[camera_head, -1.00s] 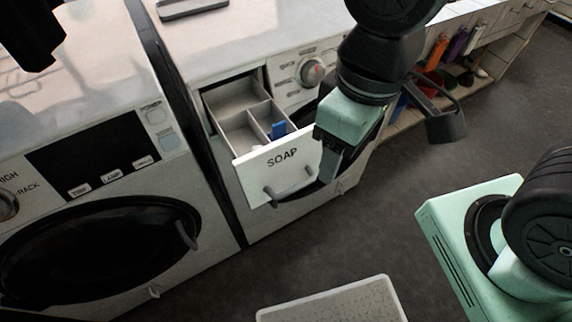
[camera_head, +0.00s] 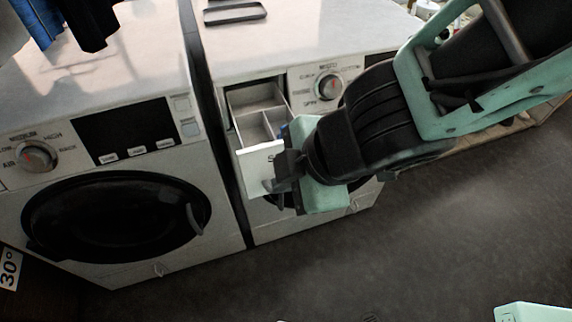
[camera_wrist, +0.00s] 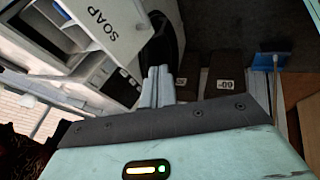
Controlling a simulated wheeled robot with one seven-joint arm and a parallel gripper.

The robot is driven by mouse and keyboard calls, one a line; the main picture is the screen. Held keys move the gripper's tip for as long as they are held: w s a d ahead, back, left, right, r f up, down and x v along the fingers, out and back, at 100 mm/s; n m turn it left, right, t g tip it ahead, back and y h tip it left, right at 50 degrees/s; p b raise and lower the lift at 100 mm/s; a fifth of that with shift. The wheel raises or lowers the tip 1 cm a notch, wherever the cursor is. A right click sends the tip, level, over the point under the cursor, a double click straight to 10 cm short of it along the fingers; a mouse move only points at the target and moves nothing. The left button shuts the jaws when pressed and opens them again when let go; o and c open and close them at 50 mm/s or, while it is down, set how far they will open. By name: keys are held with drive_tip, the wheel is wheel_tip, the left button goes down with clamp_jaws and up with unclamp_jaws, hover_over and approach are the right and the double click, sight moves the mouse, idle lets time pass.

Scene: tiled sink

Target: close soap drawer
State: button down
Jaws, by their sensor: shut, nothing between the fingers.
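The soap drawer (camera_head: 252,160) is pulled out of the right-hand washing machine, with its divided compartments showing from above. Its white front, marked SOAP, is partly hidden behind my gripper in the head view; the front also shows at the upper left of the wrist view (camera_wrist: 104,30). My gripper (camera_head: 273,182) is shut and empty, in front of the drawer front in the head view. In the wrist view its closed fingers (camera_wrist: 158,76) lie below and right of the drawer front. I cannot tell whether they touch it. A blue item in the drawer is mostly hidden.
The right-hand machine's control knob (camera_head: 329,86) is right of the drawer, near my arm. A second washing machine (camera_head: 112,215) with a dark round door stands at left. A grey tray (camera_head: 235,12) lies on top of the right machine. Dark floor (camera_head: 370,250) is open in front.

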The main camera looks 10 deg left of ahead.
drive_tip(key=x, duration=0.3)
drive_tip(key=w+b+x, duration=0.1)
drive_tip(key=x, duration=0.3)
drive_tip(key=w+x, duration=0.1)
drive_tip(key=x, duration=0.3)
drive_tip(key=shift+a+r+b, duration=0.25)
drive_tip(key=shift+r+b, duration=0.15)
drive_tip(key=shift+w+a+f, duration=0.25)
drive_tip(key=shift+w+a, duration=0.15)
drive_tip(key=shift+w, duration=0.1)
drive_tip(key=shift+w, duration=0.1)
